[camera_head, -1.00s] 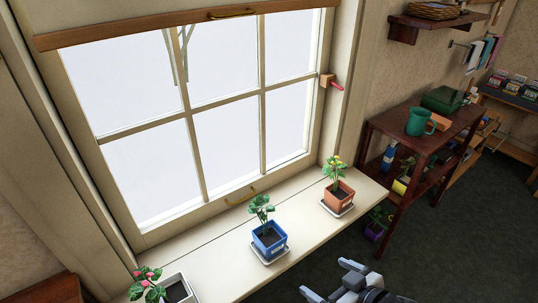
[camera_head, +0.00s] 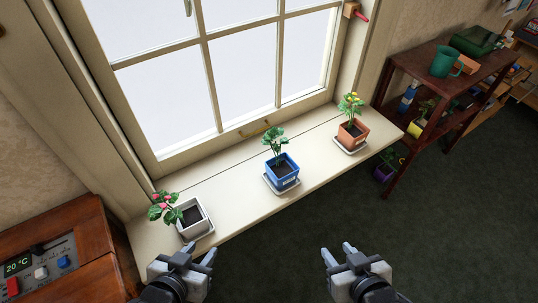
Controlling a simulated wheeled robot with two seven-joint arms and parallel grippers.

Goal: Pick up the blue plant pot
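The blue plant pot (camera_head: 284,177) stands upright on a pale saucer (camera_head: 270,187) in the middle of the windowsill, with a green leafy plant in it. My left gripper (camera_head: 212,254) is open and empty, in front of the sill at the lower left, near the white pot. My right gripper (camera_head: 337,252) is open and empty, in front of the sill and below the blue pot in the picture. Both are apart from the blue pot, and nothing covers it.
A white pot (camera_head: 196,222) with pink flowers stands to the left on the sill (camera_head: 236,205). A terracotta pot (camera_head: 352,136) stands to the right. A wooden cabinet with a control panel (camera_head: 40,262) is at left, a dark shelf unit (camera_head: 404,150) at right. The floor between is clear.

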